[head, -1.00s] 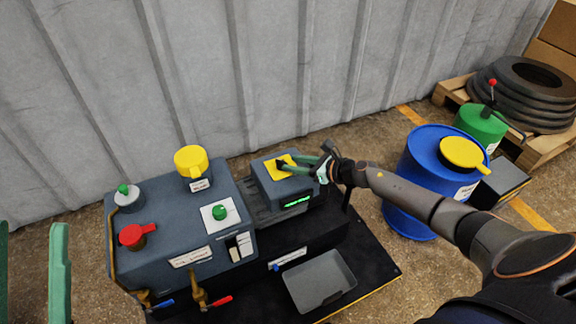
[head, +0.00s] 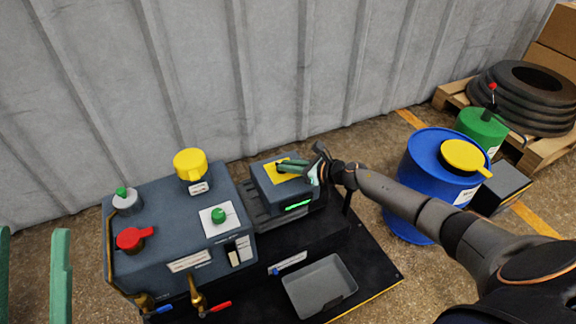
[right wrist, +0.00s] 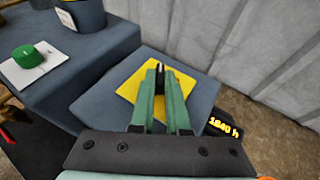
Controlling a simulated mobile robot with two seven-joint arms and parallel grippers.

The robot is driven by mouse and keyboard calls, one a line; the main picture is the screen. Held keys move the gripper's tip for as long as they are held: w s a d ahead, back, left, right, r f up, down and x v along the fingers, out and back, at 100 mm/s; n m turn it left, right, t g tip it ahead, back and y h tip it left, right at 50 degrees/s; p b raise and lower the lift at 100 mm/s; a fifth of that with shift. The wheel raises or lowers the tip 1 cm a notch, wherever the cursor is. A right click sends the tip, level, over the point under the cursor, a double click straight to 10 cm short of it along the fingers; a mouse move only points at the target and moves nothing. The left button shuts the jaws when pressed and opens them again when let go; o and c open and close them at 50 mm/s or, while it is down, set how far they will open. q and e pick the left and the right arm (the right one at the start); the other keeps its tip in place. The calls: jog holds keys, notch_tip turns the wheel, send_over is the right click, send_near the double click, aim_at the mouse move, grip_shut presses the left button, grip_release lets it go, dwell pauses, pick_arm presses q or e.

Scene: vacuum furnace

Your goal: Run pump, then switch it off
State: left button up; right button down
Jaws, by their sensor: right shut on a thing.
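The pump unit has a small dark box (head: 268,183) with a yellow plate (head: 272,176) on top. My right gripper (head: 281,167) reaches in from the right over this plate. In the right wrist view its green fingers (right wrist: 160,70) are closed together over the yellow plate (right wrist: 130,90), on a small black switch handle (right wrist: 160,66) that is mostly hidden between them.
The larger housing carries a green button (head: 218,215), a yellow cap (head: 190,164), a red handle (head: 136,237) and a grey knob (head: 126,200). Valves with blue and red levers are in front. A grey tray (head: 320,287) lies right of them. A blue drum (head: 422,185) stands under my right arm.

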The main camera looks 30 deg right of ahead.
pick_arm(q)
jog(key=shift+r, duration=0.1)
dwell(0.4)
